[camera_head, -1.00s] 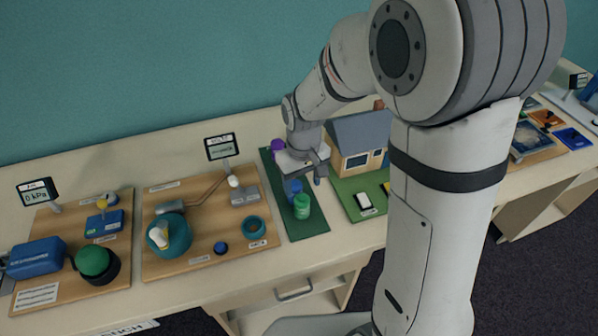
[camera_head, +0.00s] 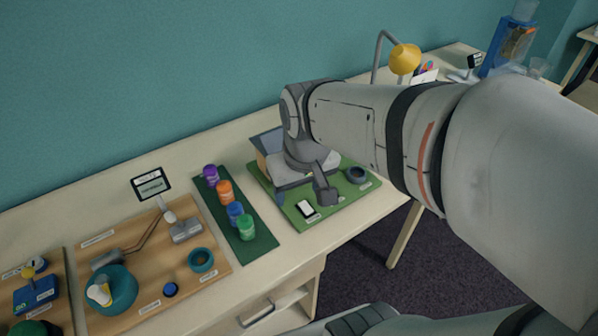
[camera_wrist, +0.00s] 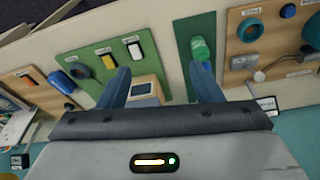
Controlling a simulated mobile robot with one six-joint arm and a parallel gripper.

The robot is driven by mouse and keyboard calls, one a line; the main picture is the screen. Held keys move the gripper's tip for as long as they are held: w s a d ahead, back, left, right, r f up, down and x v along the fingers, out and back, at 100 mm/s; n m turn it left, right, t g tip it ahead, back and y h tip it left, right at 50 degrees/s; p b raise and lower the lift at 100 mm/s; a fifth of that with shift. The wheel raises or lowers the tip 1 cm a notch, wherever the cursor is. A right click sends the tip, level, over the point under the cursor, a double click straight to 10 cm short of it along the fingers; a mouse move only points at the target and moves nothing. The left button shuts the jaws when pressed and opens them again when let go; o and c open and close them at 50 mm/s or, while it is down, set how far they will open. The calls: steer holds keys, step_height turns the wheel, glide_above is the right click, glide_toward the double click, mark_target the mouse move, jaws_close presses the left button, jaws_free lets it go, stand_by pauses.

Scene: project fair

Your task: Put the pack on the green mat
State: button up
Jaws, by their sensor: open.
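My gripper (camera_head: 303,197) is open and empty above the lighter green board with the small house model. In the wrist view its two fingers (camera_wrist: 160,68) stand apart, with the board below. Which thing is the pack I cannot tell for sure. A white-and-black block (camera_head: 306,208) lies on the board near its front edge, also in the wrist view (camera_wrist: 134,49). A yellow-and-black block (camera_wrist: 108,61) lies beside it; my gripper hides it in the head view. A dark green mat (camera_head: 262,240) to the left carries several coloured cans, with the green can (camera_head: 246,227) nearest the front.
The house model (camera_head: 267,142) is partly hidden behind my gripper. A dark ring (camera_head: 357,174) sits at the board's right. A wooden board (camera_head: 215,275) with a teal ring (camera_head: 201,260) lies left of the mat. The table front between mat and board is clear.

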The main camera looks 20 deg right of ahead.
steer(key=shift+m+t, duration=0.4)
steer(key=shift+m, duration=0.2)
steer(key=s, duration=0.1)
steer(key=s+d, duration=0.1)
steer(key=s, duration=0.2)
steer(key=shift+d+r, duration=0.2)
steer(key=shift+r, duration=0.15)
steer(key=shift+w, duration=0.1)
stand_by(0.3)
